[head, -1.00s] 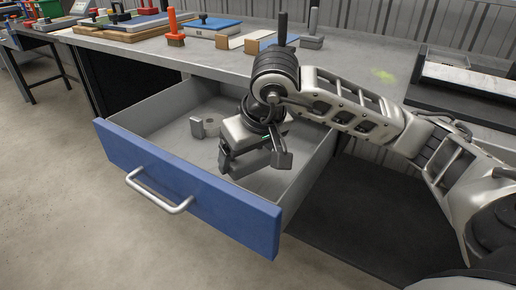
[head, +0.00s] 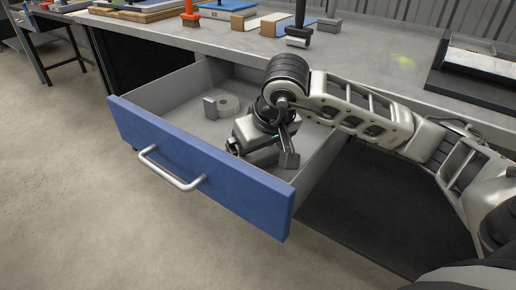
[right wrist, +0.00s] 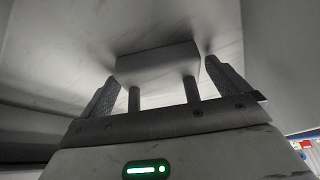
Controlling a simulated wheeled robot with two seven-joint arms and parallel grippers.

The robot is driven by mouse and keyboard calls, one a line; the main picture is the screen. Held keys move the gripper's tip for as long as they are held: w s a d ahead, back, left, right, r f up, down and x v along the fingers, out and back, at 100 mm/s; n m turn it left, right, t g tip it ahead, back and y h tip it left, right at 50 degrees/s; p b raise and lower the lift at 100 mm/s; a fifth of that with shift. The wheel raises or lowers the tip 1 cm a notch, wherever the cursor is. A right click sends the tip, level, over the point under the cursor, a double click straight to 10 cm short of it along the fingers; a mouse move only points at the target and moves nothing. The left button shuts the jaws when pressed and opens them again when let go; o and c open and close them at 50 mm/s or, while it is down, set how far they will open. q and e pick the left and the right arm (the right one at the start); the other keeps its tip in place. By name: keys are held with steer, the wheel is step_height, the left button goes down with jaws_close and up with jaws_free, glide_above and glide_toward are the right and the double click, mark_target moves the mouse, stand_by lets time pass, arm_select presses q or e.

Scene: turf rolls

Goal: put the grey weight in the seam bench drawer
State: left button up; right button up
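The grey weight (head: 264,157) is a small block low inside the open drawer of the seam bench, partly hidden by my right gripper. My right gripper (head: 262,152) points down into the drawer with its fingers on either side of the block. The drawer (head: 195,160) has a blue front and a metal handle. My left gripper is not in view.
In the drawer, left of my gripper, are a small grey upright piece (head: 210,107) and a grey ring-shaped piece (head: 229,103). The bench top (head: 360,60) above carries several tools and blocks. A dark mat (head: 375,215) lies right of the drawer.

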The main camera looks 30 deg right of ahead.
steer(key=shift+r+p, duration=0.3)
steer(key=p+v, duration=0.2)
steer(key=v, duration=0.9)
steer(key=shift+s+r, duration=0.15)
steer(key=shift+r, duration=0.2)
